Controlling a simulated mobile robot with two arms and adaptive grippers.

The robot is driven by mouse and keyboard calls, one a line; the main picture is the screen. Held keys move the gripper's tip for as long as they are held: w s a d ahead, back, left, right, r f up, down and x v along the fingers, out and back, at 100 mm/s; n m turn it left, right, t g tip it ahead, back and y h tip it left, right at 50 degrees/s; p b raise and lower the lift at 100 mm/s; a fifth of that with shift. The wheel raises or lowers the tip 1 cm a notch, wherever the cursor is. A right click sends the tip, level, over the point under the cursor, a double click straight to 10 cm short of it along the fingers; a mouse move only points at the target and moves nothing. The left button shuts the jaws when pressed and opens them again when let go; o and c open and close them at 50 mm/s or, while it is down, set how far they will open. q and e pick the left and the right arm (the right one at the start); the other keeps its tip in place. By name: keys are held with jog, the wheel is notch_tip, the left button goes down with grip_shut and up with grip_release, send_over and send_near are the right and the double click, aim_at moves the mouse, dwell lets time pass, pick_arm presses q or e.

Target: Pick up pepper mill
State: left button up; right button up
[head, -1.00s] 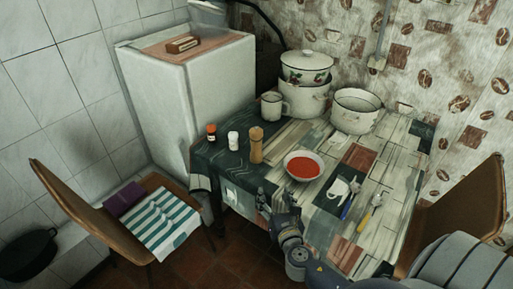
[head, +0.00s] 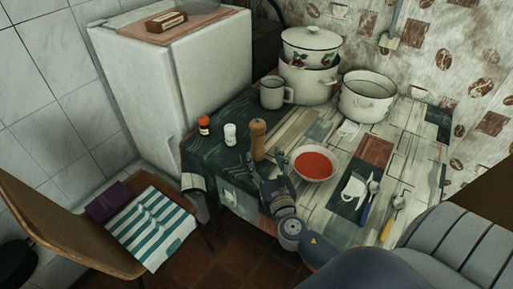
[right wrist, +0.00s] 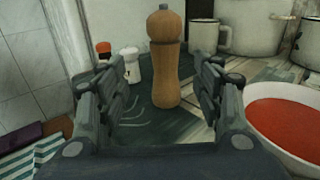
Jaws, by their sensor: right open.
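The wooden pepper mill (head: 258,139) stands upright on the table, left of the bowl of red soup. In the right wrist view the mill (right wrist: 166,62) is ahead, between the two spread fingers and beyond their tips. My right gripper (head: 268,178) is open and empty at the table's front edge, just in front of the mill. It also shows in the right wrist view (right wrist: 160,98). My left gripper is not in view.
The soup bowl (head: 315,164) is close right of the gripper. A white shaker (head: 230,134) and an orange-capped jar (head: 204,126) stand left of the mill. A mug (head: 274,93) and pots (head: 366,97) are behind. A chair (head: 60,225) is at the left.

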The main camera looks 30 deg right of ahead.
aim_at(259, 149)
notch_tip(259, 149, down, 3)
jog(key=shift+w+b, duration=0.15)
jog(key=shift+b, duration=0.8)
jog(key=shift+w+d+f+b, duration=0.1)
jog(key=shift+f+b, duration=0.4)
jog(key=shift+x, duration=0.95)
jog(key=x, duration=0.3)
jog(key=shift+w, duration=0.15)
jog(key=shift+w+d+p, duration=0.2)
jog(key=shift+w+p, duration=0.1)
jog(key=shift+w, duration=0.05)
jog(key=shift+d+x, duration=0.15)
jog(key=shift+x, duration=1.05)
jog(key=shift+d+x, duration=0.15)
jog(key=shift+x, duration=1)
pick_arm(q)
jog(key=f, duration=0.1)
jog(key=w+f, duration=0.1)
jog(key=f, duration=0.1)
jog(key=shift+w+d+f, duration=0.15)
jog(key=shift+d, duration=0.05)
pick_arm(e)
jog(key=shift+s+f, duration=0.1)
jog(key=shift+f, duration=0.05)
jog(key=shift+c, duration=0.3)
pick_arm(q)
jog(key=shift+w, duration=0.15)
pick_arm(e)
jog(key=c, duration=1.2)
